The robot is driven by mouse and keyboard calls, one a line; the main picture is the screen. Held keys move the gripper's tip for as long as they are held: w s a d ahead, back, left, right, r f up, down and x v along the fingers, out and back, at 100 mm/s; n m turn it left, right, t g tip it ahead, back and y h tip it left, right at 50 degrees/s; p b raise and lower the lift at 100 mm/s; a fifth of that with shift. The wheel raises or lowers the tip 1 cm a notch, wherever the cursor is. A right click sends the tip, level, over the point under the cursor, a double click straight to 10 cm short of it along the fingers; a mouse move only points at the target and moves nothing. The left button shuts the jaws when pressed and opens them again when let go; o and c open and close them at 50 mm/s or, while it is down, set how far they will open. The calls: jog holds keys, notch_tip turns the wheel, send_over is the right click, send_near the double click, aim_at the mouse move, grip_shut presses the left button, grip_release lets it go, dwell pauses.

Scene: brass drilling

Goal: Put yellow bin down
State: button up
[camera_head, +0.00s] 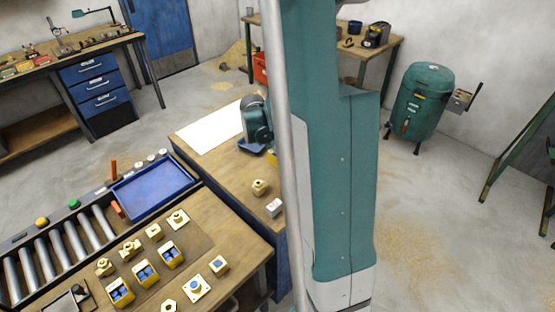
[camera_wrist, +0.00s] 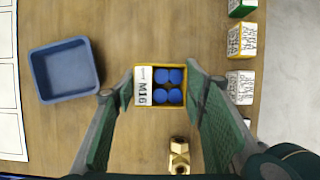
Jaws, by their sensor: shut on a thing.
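The yellow bin (camera_wrist: 173,66) with a white M16 label and several blue round pieces inside sits between my two fingers in the wrist view. My gripper (camera_wrist: 161,78) is shut on its two sides. The bin is over the wooden bench; whether it touches the top is unclear. In the head view only a small yellow part of the bin (camera_head: 271,157) shows, beside my arm column. The gripper's fingers are mostly hidden there.
An empty blue tray (camera_wrist: 65,72) lies left of the bin. A brass fitting (camera_wrist: 179,157) is close below it. Green (camera_wrist: 241,8), yellow (camera_wrist: 242,40) and white (camera_wrist: 240,87) labelled boxes line the right edge. A white sheet (camera_head: 210,130) covers the bench's far left.

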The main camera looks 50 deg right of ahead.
jog(key=shift+f, duration=1.85)
jog(key=shift+f+b, duration=0.15)
jog(key=shift+b, duration=0.2)
jog(key=o, duration=0.9)
jog(key=shift+r, duration=0.2)
jog(key=p+v, duration=0.1)
jog(key=v, duration=1.1)
jog(key=shift+a, duration=0.15)
